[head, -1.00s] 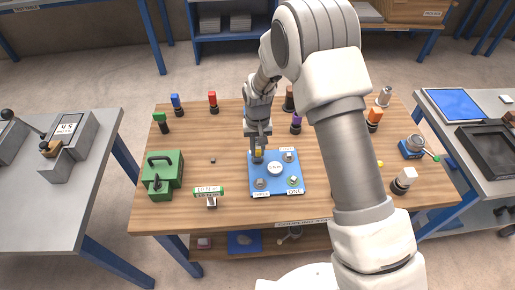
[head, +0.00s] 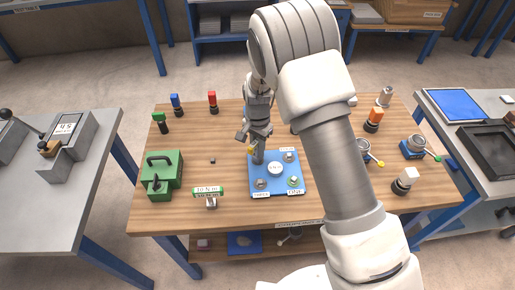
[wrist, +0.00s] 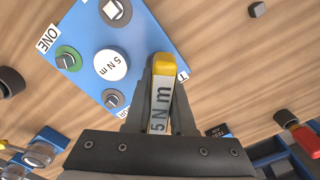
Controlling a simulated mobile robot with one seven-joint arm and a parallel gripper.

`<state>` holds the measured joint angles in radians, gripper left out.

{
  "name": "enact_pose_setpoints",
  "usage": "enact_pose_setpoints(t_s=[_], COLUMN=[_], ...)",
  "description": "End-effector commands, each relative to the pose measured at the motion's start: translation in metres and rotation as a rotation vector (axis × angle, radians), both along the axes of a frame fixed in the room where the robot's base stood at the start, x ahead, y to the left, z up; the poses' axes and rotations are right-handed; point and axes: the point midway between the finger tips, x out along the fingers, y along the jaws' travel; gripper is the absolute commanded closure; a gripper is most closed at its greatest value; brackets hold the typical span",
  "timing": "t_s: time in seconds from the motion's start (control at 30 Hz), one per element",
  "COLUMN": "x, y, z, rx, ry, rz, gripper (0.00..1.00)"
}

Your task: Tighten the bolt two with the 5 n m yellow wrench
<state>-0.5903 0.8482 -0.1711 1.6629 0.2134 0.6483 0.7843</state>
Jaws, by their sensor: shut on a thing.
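My gripper (head: 256,143) is shut on the yellow 5 N m wrench (wrist: 161,95), whose white "5 N m" face and yellow end show between the fingers in the wrist view. In the head view its yellow part (head: 251,149) is at the upper-left corner of the blue plate (head: 272,190). The bolt at that corner is hidden by the wrench and gripper. The label (wrist: 182,75) beside it is cut off after "T", so its number cannot be read. The bolt by ONE (wrist: 66,60) has a green ring. Two other bolts (wrist: 113,9) (wrist: 113,99) have grey surrounds.
A "5 N m" disc (wrist: 111,64) sits mid-plate. A green-marked 10 N m holder (head: 209,192) and a green box (head: 162,175) stand left of the plate. Coloured-top tools (head: 213,102) line the back. My arm hides part of the table's right side.

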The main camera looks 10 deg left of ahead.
Motion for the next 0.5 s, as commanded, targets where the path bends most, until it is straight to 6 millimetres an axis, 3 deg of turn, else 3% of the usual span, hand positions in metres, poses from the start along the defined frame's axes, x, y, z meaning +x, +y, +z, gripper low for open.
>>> enact_pose_setpoints(t_s=[0.2,0.5], x=[0.0001,0.0001], y=[-0.0005,-0.0005], z=[0.0001,-0.0007], rx=[-0.001,-0.001], ry=[0.0,0.001], rz=[-0.236,-0.27], gripper=[1.0,1.0])
